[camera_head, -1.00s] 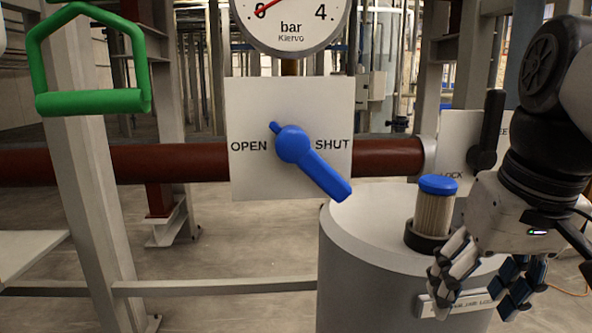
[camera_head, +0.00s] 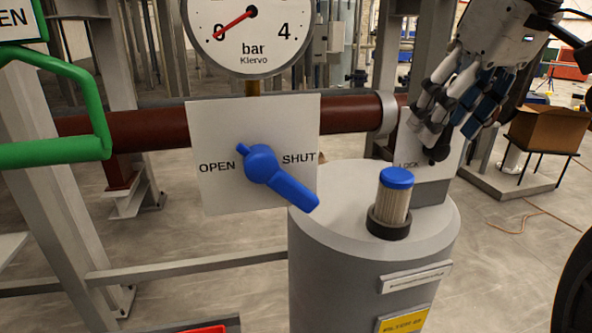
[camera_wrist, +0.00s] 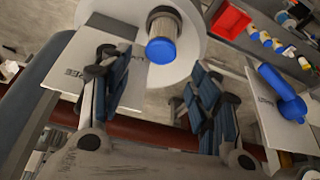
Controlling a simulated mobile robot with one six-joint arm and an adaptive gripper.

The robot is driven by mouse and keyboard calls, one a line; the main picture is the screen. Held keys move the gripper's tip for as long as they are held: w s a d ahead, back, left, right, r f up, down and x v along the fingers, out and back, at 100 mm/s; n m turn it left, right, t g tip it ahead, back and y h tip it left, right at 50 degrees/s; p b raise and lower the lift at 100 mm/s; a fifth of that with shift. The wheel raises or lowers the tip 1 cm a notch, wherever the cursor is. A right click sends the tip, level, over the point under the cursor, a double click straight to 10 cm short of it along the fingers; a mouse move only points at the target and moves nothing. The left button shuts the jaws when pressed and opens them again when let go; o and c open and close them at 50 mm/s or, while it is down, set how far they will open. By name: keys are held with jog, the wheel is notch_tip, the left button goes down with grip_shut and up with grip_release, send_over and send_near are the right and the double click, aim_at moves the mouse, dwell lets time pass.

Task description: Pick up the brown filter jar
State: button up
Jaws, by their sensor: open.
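A beige-brown pleated filter cartridge (camera_head: 393,203) with a blue cap stands upright in a dark ring on the round grey vessel top (camera_head: 335,205). I see no other brown jar. My gripper (camera_head: 453,143) is open and empty, above and to the right of the cartridge in the head view, and apart from it. In the wrist view, the cartridge's blue cap (camera_wrist: 161,50) shows between and beyond the spread fingers (camera_wrist: 152,85).
A LOCK plate (camera_head: 425,175) stands behind the cartridge. A blue valve lever (camera_head: 280,182) on the OPEN/SHUT plate is to the left, before a red-brown pipe (camera_head: 150,128). A pressure gauge (camera_head: 252,30) is above. A cardboard box (camera_head: 545,128) stands at right.

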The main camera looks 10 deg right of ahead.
aim_at(409, 179)
jog(key=b+x, duration=0.2)
jog(key=x, duration=0.9)
jog(key=shift+s+a+f+b, duration=0.1)
jog(key=shift+a+f+b, duration=0.1)
jog(key=shift+b, duration=0.2)
jog(key=shift+w+a+x, duration=0.1)
jog(key=shift+x, duration=1.35)
jog(key=shift+w+a+x, duration=0.1)
jog(key=shift+a+x, duration=0.05)
jog(key=shift+x, duration=1.3)
jog(key=shift+r, duration=0.15)
jog(key=shift+c, duration=0.2)
jog(key=c, duration=0.8)
